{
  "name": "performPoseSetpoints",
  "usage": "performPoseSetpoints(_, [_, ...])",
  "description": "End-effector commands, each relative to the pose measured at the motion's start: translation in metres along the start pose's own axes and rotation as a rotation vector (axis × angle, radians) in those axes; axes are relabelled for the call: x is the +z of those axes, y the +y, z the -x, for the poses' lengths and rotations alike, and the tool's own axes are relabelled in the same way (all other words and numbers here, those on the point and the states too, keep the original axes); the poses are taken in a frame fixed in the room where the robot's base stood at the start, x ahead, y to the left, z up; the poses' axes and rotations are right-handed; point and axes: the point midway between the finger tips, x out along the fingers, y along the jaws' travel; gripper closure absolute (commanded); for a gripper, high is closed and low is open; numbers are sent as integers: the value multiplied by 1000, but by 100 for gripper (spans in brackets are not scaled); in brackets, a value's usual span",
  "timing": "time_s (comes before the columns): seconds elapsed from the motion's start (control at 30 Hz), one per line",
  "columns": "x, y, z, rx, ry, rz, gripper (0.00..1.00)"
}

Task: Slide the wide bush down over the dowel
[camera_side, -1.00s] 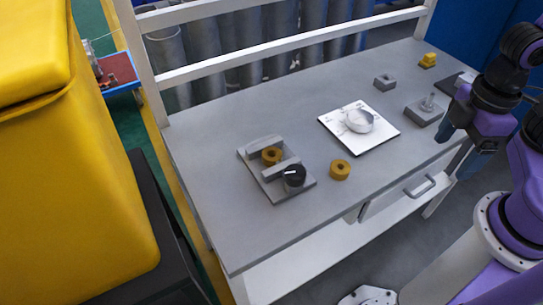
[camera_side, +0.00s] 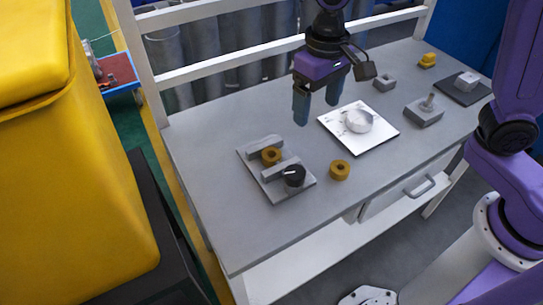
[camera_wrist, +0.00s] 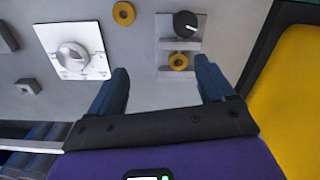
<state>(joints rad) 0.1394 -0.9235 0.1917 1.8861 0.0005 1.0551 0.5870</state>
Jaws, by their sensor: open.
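The dowel (camera_side: 429,102) stands upright on a grey block (camera_side: 422,116) at the right of the bench, with nothing around it. Two brass-coloured rings could be the wide bush; I cannot tell which is wider. One ring (camera_side: 340,170) lies flat on the open bench and shows in the wrist view (camera_wrist: 123,13). The other ring (camera_side: 271,155) sits between the bars of a grey fixture (camera_side: 252,163) and also shows in the wrist view (camera_wrist: 178,61). My gripper (camera_side: 318,110) is open and empty, pointing down above the bench, behind both rings and left of the white plate.
A white plate (camera_side: 382,134) carries a round pale knob (camera_side: 359,120). A black knob (camera_side: 294,175) stands at the fixture's front end. A grey square nut (camera_side: 385,82), a yellow part (camera_side: 428,60) and a dark pad (camera_side: 451,89) lie farther back. The bench front left is clear.

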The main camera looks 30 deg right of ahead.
Motion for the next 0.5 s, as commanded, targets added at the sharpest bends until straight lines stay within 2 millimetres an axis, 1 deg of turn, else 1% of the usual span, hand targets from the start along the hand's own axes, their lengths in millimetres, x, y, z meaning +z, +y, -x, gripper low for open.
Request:
performPoseSetpoints(0.03, [-14, -7, -2, 1, -2, -52, 18])
performPoseSetpoints(0.2, [-53, -21, -6, 5, -5, -227, 18])
performPoseSetpoints(0.33, [-73, -27, -9, 6, -6, -325, 18])
performPoseSetpoints(0.5, [-84, -29, -12, 7, -7, -387, 18])
